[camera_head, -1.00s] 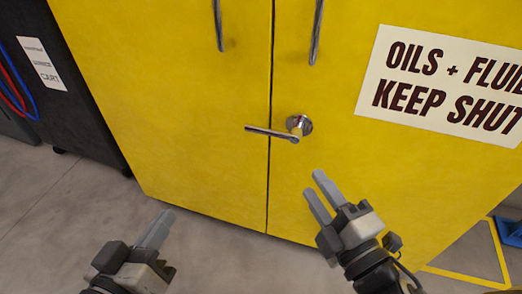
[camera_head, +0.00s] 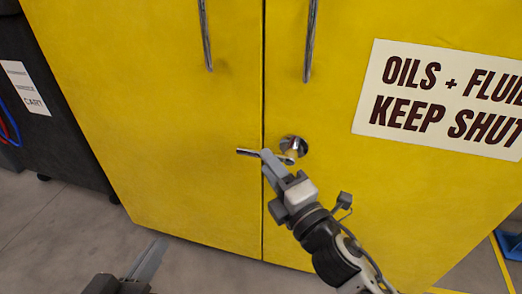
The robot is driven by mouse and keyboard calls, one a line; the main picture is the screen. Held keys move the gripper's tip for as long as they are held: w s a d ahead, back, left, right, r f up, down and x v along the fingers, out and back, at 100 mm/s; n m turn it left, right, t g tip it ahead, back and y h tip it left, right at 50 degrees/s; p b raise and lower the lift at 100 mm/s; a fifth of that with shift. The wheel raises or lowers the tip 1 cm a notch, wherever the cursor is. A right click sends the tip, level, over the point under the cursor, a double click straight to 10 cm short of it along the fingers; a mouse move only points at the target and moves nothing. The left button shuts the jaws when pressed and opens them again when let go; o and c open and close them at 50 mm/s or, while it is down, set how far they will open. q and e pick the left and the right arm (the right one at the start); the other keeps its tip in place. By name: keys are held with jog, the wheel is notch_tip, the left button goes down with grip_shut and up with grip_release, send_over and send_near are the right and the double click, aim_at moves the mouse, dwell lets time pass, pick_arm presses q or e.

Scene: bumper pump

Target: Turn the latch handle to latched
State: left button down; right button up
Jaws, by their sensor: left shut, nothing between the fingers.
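The chrome latch handle (camera_head: 245,152) is on the yellow cabinet, its round base (camera_head: 297,143) on the right door. Its lever points left, nearly level, across the seam between the doors. My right gripper (camera_head: 267,157) is at the middle of the lever, its fingers crossing in front and hiding part of it. I cannot tell whether the fingers touch or grip the lever. My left gripper (camera_head: 160,247) is low, at the bottom edge, away from the cabinet, shut and empty.
Two vertical door pulls (camera_head: 206,38) and (camera_head: 310,40) are above the latch. A white sign (camera_head: 440,98) is on the right door. A dark cart (camera_head: 60,130) stands at the left. Grey floor (camera_head: 60,225) is clear at the lower left.

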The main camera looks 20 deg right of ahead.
jog(key=shift+x, duration=2)
